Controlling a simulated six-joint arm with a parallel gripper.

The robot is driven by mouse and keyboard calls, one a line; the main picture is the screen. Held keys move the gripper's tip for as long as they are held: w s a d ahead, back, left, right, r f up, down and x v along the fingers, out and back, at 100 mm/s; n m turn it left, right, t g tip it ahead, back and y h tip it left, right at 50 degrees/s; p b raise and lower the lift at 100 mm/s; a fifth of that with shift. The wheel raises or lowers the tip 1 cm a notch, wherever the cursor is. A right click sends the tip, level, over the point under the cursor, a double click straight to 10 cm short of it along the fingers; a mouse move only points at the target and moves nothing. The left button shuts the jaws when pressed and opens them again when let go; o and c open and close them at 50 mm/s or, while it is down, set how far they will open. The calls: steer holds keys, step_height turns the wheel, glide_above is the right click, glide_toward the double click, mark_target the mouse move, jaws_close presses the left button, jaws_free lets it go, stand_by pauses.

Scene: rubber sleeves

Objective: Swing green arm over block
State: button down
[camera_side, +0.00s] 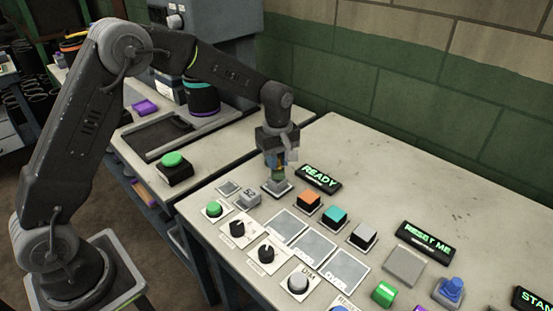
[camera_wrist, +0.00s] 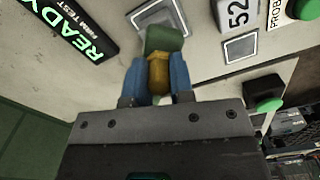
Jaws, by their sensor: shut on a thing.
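My gripper (camera_side: 278,160) points down at the far left part of the table. In the wrist view its blue fingers (camera_wrist: 158,80) are shut on a brass-yellow part (camera_wrist: 158,72), with a green end (camera_wrist: 165,40) just beyond the fingertips. I take this piece for the green arm; its green also shows small under my gripper in the side view (camera_side: 278,173). It stands over a small grey square plate (camera_side: 277,187); I cannot tell if it touches. A grey block marked 52 (camera_side: 249,198) sits to the left of it, also in the wrist view (camera_wrist: 237,14).
A READY sign (camera_side: 318,179) lies close right of my gripper. Orange (camera_side: 307,201), teal (camera_side: 334,216) and grey (camera_side: 363,234) buttons stand nearby. Knobs and a green button (camera_side: 214,209) line the front left. The table behind the signs is clear.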

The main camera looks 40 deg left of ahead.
steer(key=shift+w+d+r, duration=0.1)
steer(key=c, duration=1)
jaws_free()
step_height(320, 180, up, 14)
